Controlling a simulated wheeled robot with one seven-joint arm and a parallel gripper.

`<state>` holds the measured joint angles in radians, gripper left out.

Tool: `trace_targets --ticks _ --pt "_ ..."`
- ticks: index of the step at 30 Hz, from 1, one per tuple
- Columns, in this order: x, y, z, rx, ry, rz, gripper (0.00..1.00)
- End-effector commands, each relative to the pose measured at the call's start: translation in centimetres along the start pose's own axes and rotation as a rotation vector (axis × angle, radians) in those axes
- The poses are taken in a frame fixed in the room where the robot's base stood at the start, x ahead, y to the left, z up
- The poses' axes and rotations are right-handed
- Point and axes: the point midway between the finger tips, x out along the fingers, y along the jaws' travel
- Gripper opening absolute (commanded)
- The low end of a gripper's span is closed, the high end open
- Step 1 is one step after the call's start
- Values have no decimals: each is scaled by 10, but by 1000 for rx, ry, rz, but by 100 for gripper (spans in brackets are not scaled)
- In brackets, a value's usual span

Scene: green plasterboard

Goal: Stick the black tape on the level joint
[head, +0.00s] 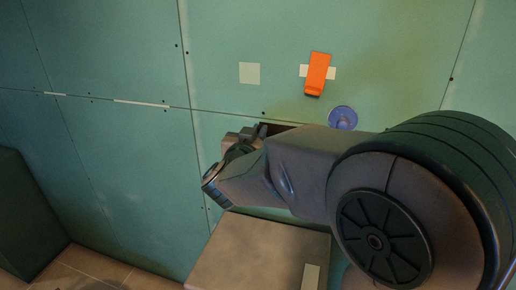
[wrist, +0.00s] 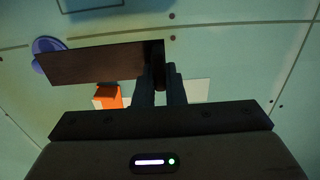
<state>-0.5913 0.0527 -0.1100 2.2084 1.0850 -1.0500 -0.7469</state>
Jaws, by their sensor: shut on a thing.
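The black tape (wrist: 95,63) is a dark flat strip in the wrist view. My gripper (wrist: 159,85) is shut on its right end there, and the strip reaches left across the view. In the head view my gripper (head: 258,131) is close to the wall, with a bit of dark tape (head: 280,126) beside it; my arm hides the rest. The level joint (head: 225,111) is a thin line across the green boards. It also shows beyond the tape in the wrist view (wrist: 235,36). I cannot tell whether the tape touches the wall.
An orange tool (head: 318,73) lies over a pale strip above the joint, beside a pale square (head: 249,73). A blue disc (head: 342,118) is right of my gripper. White strips (head: 142,103) lie along the joint at left. A box-like surface (head: 258,250) stands below.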

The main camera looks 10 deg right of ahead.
Motion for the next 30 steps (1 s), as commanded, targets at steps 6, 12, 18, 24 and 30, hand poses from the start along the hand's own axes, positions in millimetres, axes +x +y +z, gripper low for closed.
trace_targets --ticks 6,12,18,24,30 --pt "0 0 11 0 0 0 0" --pt "0 0 10 0 0 0 0" --pt "-1 0 12 -1 -1 0 0" --pt "11 0 12 -1 0 1 0" --pt "32 1 13 -1 0 2 0"
